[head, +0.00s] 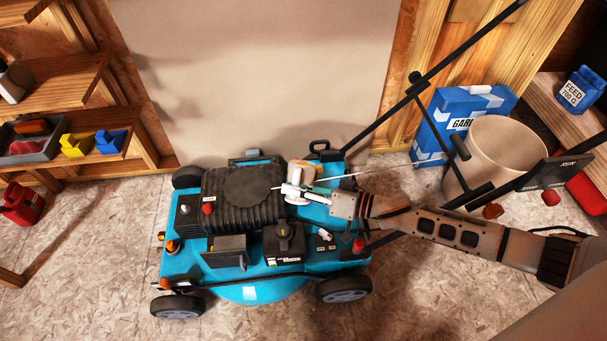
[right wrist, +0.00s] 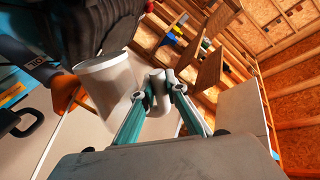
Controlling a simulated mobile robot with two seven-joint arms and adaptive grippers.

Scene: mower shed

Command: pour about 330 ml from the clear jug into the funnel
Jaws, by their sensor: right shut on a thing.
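My right gripper (head: 291,190) reaches in from the right over the mower and is shut on the handle of the clear jug (head: 300,171). In the right wrist view the jug (right wrist: 106,82) looks whitish and tilted, with its handle between the fingertips (right wrist: 160,90). An orange piece, which looks like the funnel (right wrist: 66,97), shows just beyond the jug there. In the head view only a small orange patch (head: 270,170) shows beside the jug; the rest is hidden. I cannot make out a stream or the liquid level. My left gripper is not in view.
The blue mower (head: 250,291) with its black engine (head: 238,192) stands below my right arm. Its handlebar (head: 385,112) rises on the right. A beige bucket (head: 492,155) and blue garden box (head: 448,105) stand behind it. Shelves with bins (head: 38,142) are at left.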

